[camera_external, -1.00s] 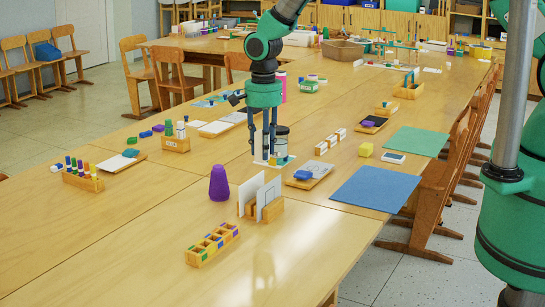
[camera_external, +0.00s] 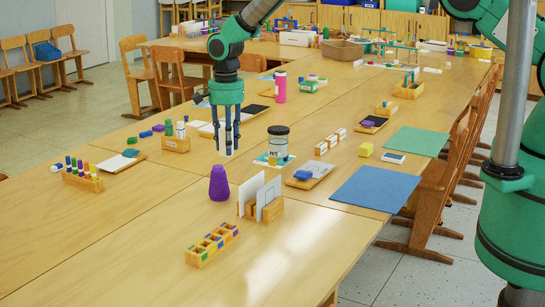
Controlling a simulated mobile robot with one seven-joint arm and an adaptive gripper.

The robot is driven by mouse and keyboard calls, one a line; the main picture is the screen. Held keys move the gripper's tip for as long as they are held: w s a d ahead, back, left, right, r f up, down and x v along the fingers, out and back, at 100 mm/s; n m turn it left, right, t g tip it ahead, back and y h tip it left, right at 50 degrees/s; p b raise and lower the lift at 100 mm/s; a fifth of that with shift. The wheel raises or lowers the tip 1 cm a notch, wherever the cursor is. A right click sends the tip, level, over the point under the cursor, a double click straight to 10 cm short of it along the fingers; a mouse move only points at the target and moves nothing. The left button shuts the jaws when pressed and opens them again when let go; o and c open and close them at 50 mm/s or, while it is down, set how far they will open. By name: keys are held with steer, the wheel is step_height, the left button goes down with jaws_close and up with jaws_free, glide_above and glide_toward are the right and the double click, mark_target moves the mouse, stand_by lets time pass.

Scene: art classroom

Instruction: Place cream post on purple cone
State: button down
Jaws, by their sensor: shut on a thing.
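The purple cone (camera_external: 219,184) stands upright on the near wooden table, left of the card holder. My gripper (camera_external: 228,149) is above and behind the cone in the picture, pointing straight down, with its fingers close together. It is shut on a slim thing, apparently the cream post, which the fingers mostly hide and which blends with the table. Its exact tilt cannot be made out. Gripper and cone appear apart.
A dark-lidded jar (camera_external: 278,143) stands on a pale card right of my gripper. A wooden holder with white cards (camera_external: 260,206) is right of the cone. A block with green sticks (camera_external: 175,144) is to the left.

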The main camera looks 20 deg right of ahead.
steer(key=shift+w+a+f, duration=0.15)
steer(key=shift+w+a, duration=1)
steer(key=shift+w, duration=0.1)
steer(key=shift+f, duration=0.15)
steer(key=shift+f, duration=1.6)
steer(key=shift+f, duration=0.1)
steer(key=c, duration=1.3)
jaws_free()
step_height(320, 180, up, 12)
